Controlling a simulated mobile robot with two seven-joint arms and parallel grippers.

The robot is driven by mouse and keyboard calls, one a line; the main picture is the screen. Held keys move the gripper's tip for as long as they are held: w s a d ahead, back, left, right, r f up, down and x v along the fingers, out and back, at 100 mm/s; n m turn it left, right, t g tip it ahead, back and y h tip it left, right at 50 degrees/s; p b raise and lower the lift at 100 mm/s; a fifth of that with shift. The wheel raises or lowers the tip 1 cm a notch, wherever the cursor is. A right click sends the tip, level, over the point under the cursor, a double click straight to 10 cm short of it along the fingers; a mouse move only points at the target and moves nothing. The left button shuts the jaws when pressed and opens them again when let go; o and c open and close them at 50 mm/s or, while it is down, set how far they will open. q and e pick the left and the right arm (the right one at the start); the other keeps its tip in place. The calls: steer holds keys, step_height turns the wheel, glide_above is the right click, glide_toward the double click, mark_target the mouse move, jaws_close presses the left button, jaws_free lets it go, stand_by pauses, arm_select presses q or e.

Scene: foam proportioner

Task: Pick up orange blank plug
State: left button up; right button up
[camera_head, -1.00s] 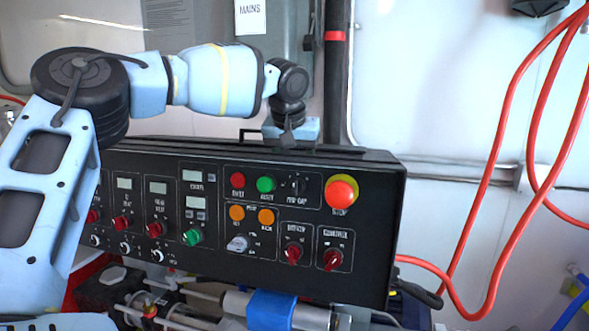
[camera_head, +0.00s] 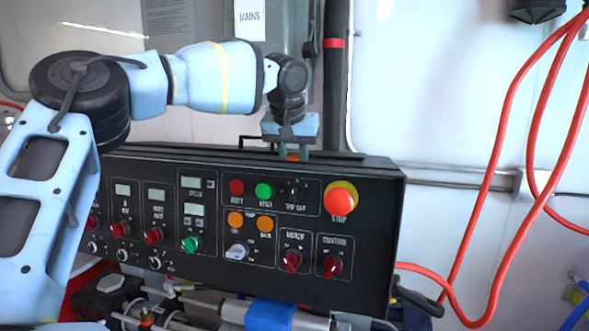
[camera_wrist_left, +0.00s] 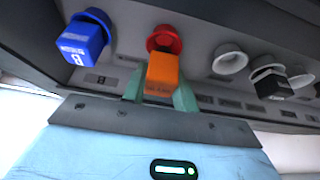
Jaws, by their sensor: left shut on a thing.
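My left gripper (camera_head: 292,150) hangs just over the back top edge of the black control panel, fingers pointing down. It is shut on the orange blank plug (camera_wrist_left: 162,75), a small block with dark lettering between the two greenish fingers. My right gripper is not in view.
The black control panel (camera_head: 365,240) with knobs and buttons stands in front. In the left wrist view a blue plug (camera_wrist_left: 80,42) is to the left, and white round fittings (camera_wrist_left: 229,60) and a black plug (camera_wrist_left: 271,84) to the right. Red hoses (camera_head: 497,130) hang at the right.

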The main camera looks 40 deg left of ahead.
mark_target(294, 156)
arm_select(q)
step_height(294, 156, up, 10)
steer(key=shift+f, duration=0.15)
steer(key=shift+s+d, duration=0.1)
steer(key=shift+s, duration=0.05)
steer(key=s+d+b, duration=0.1)
steer(key=s+d, duration=0.3)
steer(key=s, duration=0.3)
steer(key=s+d+b, duration=0.2)
steer(key=s+d, duration=0.2)
steer(key=s, duration=0.4)
steer(key=shift+s+d, duration=0.25)
steer(key=shift+s, duration=0.05)
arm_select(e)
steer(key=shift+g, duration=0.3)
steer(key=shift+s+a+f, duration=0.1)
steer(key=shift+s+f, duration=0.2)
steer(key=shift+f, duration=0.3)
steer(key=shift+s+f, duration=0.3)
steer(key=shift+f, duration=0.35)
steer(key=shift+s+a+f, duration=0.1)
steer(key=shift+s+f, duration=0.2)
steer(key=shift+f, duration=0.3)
